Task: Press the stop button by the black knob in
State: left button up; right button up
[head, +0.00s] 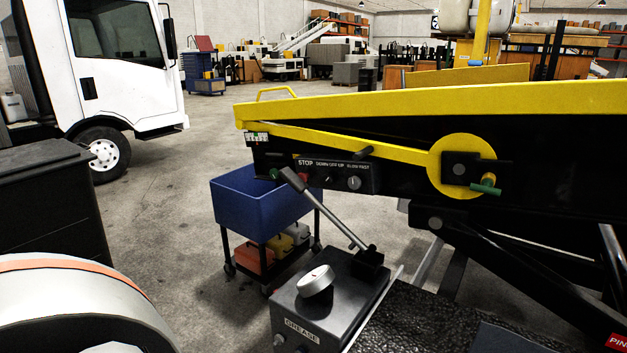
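The black control panel (340,171) is on the near end of the yellow and black belt loader (400,104). White lettering on it reads STOP at the left, then DOWN OFF UP and SLOW FAST. The red stop button (304,177) shows below the word STOP, partly covered by the grip of a tilted grey lever. A small dark knob (329,177) sits to its right under DOWN OFF UP, and another knob (354,183) under SLOW FAST. A green button or knob (275,173) is left of the red one. Neither of my grippers is in view.
The lever (325,210) rises from a dark box (325,305) marked GREASE, in front of the panel. A blue cart (245,207) stands behind. A white truck (118,60) is at the left. Open concrete floor (185,215) lies between.

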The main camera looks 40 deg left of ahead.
aim_at(304, 176)
jog(key=u, duration=0.4)
jog(key=l+u, duration=0.15)
jog(key=u, duration=0.7)
jog(key=l+u, duration=0.1)
jog(key=u, duration=0.35)
jog(key=k+l, duration=0.6)
jog(key=i+j+z, duration=0.3)
jog(key=j, duration=0.25)
jog(key=i+j+z, duration=0.1)
jog(key=i+j, duration=0.15)
jog(key=i+j+z, duration=0.15)
jog(key=j, duration=0.25)
jog(key=i+j+z, duration=0.15)
jog(key=j, duration=0.2)
jog(key=i+j+z, duration=0.15)
jog(key=j, duration=0.2)
jog(key=i+j, duration=0.1)
jog(key=j, duration=0.3)
jog(key=i+j+z, duration=0.15)
jog(key=j, duration=0.3)
jog(key=i+j+u, duration=0.2)
jog(key=j, duration=0.25)
jog(key=j+u, duration=0.2)
jog(key=j, duration=0.25)
